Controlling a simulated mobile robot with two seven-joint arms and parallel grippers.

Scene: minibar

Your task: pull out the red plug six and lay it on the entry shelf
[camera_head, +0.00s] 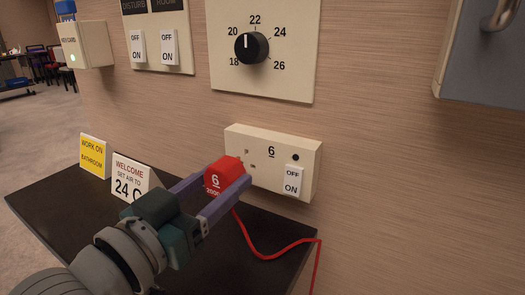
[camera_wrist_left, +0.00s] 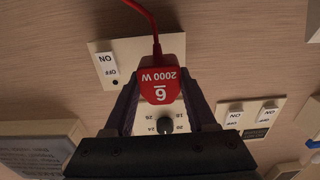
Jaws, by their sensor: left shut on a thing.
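The red plug six (camera_head: 222,176) has a white 6 on its face and a red cord that trails down over the shelf. My left gripper (camera_head: 210,190) is shut on it, one finger on each side. The wrist view also shows the plug (camera_wrist_left: 160,86) between the fingers. The cream socket six (camera_head: 272,160) is on the wall just behind and right of the plug. Its slots show uncovered in the head view, and the plug looks apart from it. The dark entry shelf (camera_head: 60,203) lies below. My right gripper is not in view.
A yellow sign (camera_head: 95,156) and a white welcome card (camera_head: 132,176) stand on the shelf's back left. A thermostat dial (camera_head: 252,47) and switches (camera_head: 154,47) are on the wall above. A grey box (camera_head: 485,55) juts out at upper right. The shelf's front left is bare.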

